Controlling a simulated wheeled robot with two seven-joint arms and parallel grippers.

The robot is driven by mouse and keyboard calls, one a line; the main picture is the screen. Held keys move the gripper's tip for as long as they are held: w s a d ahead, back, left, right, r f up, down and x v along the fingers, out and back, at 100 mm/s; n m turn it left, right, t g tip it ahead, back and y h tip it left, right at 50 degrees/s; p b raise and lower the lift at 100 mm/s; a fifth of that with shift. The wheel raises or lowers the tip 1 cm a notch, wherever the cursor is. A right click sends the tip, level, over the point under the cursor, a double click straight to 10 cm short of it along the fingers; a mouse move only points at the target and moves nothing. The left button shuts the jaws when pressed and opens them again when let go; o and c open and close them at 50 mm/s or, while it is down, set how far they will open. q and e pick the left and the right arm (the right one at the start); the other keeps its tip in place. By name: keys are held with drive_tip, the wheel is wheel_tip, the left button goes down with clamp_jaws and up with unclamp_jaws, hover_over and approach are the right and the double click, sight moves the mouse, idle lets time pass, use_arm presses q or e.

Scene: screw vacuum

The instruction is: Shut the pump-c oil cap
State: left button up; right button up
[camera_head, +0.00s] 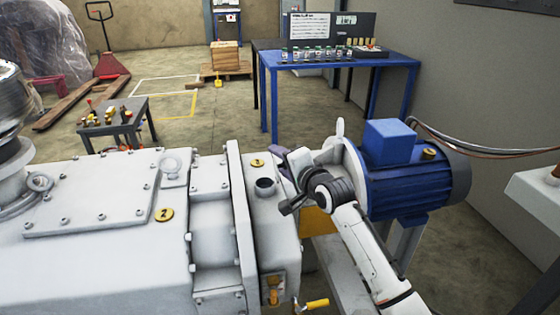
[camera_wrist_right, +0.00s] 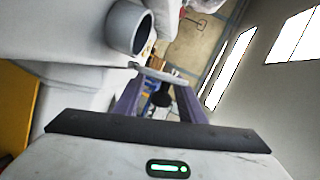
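The pump's open oil filler neck (camera_head: 265,186) stands upright on the grey pump housing, with its dark mouth uncovered. In the right wrist view the same round neck (camera_wrist_right: 128,27) is at the upper left. A thin grey disc (camera_wrist_right: 162,75), which looks like the oil cap seen edge-on, lies beside the neck across my fingertips. My right gripper (camera_head: 284,174) is just right of the neck. In the wrist view its purple fingers (camera_wrist_right: 160,92) stand apart with a gap between them. I cannot tell whether they touch the disc. My left gripper is not in view.
A blue motor (camera_head: 415,187) stands close to the right of my right gripper. A yellow-handled valve (camera_head: 312,305) sticks out below. A blue workbench (camera_head: 264,75) is behind.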

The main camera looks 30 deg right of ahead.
clamp_jaws()
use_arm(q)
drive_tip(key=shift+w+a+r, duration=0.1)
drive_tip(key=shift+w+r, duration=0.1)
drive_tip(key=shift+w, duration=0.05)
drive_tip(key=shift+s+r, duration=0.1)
